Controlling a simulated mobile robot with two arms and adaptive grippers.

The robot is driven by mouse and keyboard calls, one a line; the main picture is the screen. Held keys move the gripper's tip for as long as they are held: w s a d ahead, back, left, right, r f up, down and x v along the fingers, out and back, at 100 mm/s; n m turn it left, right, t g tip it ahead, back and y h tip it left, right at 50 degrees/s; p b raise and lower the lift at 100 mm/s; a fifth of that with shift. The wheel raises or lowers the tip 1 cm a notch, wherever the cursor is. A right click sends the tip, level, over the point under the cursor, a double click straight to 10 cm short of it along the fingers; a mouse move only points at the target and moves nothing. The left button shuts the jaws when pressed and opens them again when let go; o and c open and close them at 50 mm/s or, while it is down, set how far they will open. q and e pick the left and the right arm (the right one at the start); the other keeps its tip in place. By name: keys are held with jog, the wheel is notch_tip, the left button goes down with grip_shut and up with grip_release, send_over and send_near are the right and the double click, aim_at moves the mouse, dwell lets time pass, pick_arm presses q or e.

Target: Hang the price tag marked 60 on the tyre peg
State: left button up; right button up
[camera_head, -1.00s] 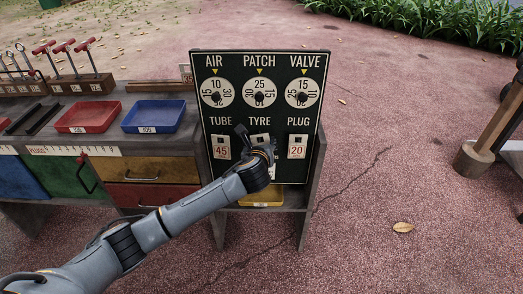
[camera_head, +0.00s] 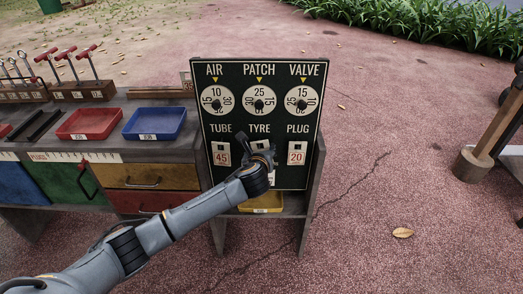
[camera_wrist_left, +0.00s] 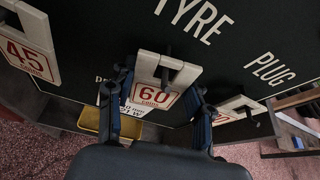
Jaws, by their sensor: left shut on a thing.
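The price tag marked 60 (camera_wrist_left: 154,92) is a white plate with red figures, under the word TYRE on the dark board. My left gripper (camera_wrist_left: 160,103) has one finger on each side of this tag and is shut on it. The dark tyre peg (camera_wrist_left: 165,74) shows at the tag's upper part; whether it passes fully through the slot I cannot tell. In the head view my left gripper (camera_head: 260,156) is at the board (camera_head: 228,180) below TYRE and hides most of the tag. My right gripper is out of view.
The tag marked 45 (camera_head: 221,154) hangs under TUBE and the tag marked 20 (camera_head: 297,153) under PLUG, close on either side. A yellow tray (camera_head: 262,203) sits below the board. Red (camera_head: 89,123) and blue (camera_head: 154,123) trays stand left.

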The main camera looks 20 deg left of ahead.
pick_arm(q)
jog(key=o, duration=0.9)
